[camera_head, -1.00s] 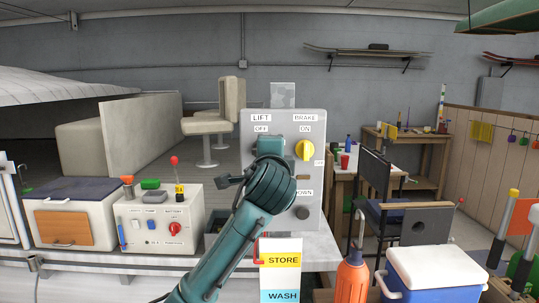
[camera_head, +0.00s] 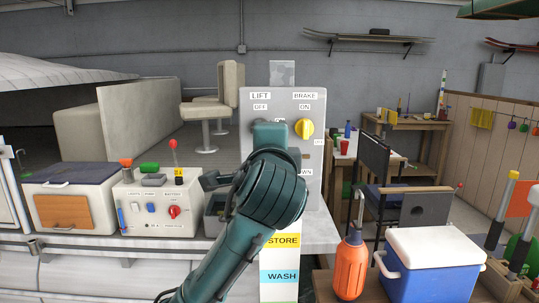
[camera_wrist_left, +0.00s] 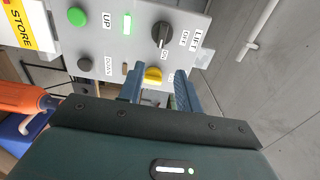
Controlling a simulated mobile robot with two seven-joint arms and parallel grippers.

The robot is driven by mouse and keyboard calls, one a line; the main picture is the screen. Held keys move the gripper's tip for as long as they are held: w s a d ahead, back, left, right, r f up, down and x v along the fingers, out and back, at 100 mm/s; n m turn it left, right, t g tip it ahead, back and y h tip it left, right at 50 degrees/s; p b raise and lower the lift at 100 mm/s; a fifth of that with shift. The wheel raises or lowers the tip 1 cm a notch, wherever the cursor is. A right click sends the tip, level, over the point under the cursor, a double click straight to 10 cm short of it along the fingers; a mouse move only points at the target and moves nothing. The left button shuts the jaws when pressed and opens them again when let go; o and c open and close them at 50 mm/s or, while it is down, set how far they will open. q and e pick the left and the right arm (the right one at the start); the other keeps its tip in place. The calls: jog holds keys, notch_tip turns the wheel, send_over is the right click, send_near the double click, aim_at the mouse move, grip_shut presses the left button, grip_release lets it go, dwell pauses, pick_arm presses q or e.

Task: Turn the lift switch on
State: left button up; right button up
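The grey control panel (camera_head: 284,95) stands ahead, with LIFT and BRAKE labels. In the left wrist view, which is turned sideways, the black lift switch (camera_wrist_left: 163,36) is a rotary knob beside the OFF and ON labels. Its exact setting is hard to tell. In the head view my left gripper (camera_head: 271,136) is in front of the lift side and hides most of the switch. The yellow brake knob (camera_head: 304,129) is right of it. In the wrist view my left gripper (camera_wrist_left: 158,76) is open, with the yellow knob visible between its fingers. My right gripper is out of view.
A green UP button (camera_wrist_left: 77,16), a lit green indicator (camera_wrist_left: 127,23) and a black DOWN button (camera_wrist_left: 85,64) share the panel. A white switch box (camera_head: 157,205) stands left of my arm. An orange bottle (camera_head: 351,268) and blue-white cooler (camera_head: 435,255) stand at front right.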

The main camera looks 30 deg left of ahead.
pick_arm(q)
jog(key=shift+v, duration=1.5)
jog(key=w+d+f+g+h, duration=0.1)
jog(key=d+f+h, duration=0.2)
jog(key=f, duration=0.7)
jog(key=w+d+f+h, duration=0.1)
jog(key=d+f+h, duration=0.15)
jog(key=f, duration=0.85)
jog(key=d+f+g+h, duration=0.1)
jog(key=d+f+h, duration=0.25)
jog(key=f, duration=0.65)
jog(key=s+d+f+n+g+h, duration=0.2)
jog(key=s+f+n, duration=0.6)
jog(key=s+f, duration=1)
notch_tip(320, 180, down, 3)
jog(key=shift+s+d+r+n+h, duration=0.1)
jog(key=shift+s+d+n+h, duration=0.25)
jog(key=shift+h, duration=0.55)
jog(key=shift+d+g, duration=0.1)
jog(key=shift+g, duration=0.2)
jog(key=shift+w, duration=0.1)
